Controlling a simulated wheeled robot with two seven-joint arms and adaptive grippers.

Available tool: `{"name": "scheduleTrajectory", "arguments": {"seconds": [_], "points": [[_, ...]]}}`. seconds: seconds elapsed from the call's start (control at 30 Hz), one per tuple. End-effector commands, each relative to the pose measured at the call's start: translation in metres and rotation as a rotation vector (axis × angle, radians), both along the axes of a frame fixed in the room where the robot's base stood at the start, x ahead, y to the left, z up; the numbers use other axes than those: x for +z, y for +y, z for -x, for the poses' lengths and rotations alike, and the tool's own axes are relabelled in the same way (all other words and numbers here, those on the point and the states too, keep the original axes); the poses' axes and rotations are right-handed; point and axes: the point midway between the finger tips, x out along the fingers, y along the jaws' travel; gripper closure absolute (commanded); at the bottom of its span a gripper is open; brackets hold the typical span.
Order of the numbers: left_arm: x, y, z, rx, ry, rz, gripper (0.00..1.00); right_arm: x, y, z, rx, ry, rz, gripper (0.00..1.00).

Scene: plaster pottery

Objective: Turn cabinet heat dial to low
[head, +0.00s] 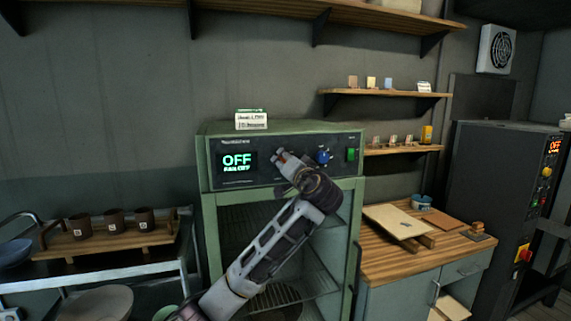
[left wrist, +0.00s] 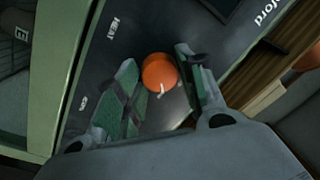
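The green drying cabinet (head: 205,165) stands in the middle of the head view, with a dark control panel whose display (head: 237,161) reads OFF. In the left wrist view an orange dial (left wrist: 158,72) sits on the panel near a HEAT label (left wrist: 113,28). It has a small white pointer mark at its lower edge. My left gripper (head: 281,158) is at the panel; its fingers (left wrist: 156,82) are apart on either side of the orange dial, the right one very near it. Contact is unclear. My right gripper is not in view.
A blue dial (head: 323,157) and a green switch (head: 352,155) lie just right of my gripper on the panel. A small sign (head: 251,121) stands on the cabinet top. A wooden counter (head: 390,262) is to the right, a cup rack (head: 113,240) to the left.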

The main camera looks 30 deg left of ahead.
Motion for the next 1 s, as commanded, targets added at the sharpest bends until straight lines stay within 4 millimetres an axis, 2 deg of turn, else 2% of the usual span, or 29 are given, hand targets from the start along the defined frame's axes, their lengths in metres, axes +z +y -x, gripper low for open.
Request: {"name": "scheduleTrajectory", "arguments": {"seconds": [0.03,0.1,0.57,0.77,1.0], "points": [[0.000,0.000,0.000,0.000,0.000,0.000,0.51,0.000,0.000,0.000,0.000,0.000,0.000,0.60],[0.000,0.000,0.000,0.001,0.000,0.001,0.42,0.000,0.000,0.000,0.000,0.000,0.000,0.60],[-0.001,-0.003,0.002,0.000,0.001,0.001,0.42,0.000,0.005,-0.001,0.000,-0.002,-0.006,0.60],[-0.002,-0.016,0.011,-0.001,0.001,0.002,0.42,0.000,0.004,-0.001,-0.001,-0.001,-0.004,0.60],[-0.004,-0.042,0.031,-0.002,0.001,0.003,0.42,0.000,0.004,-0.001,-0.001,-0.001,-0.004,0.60]]}}
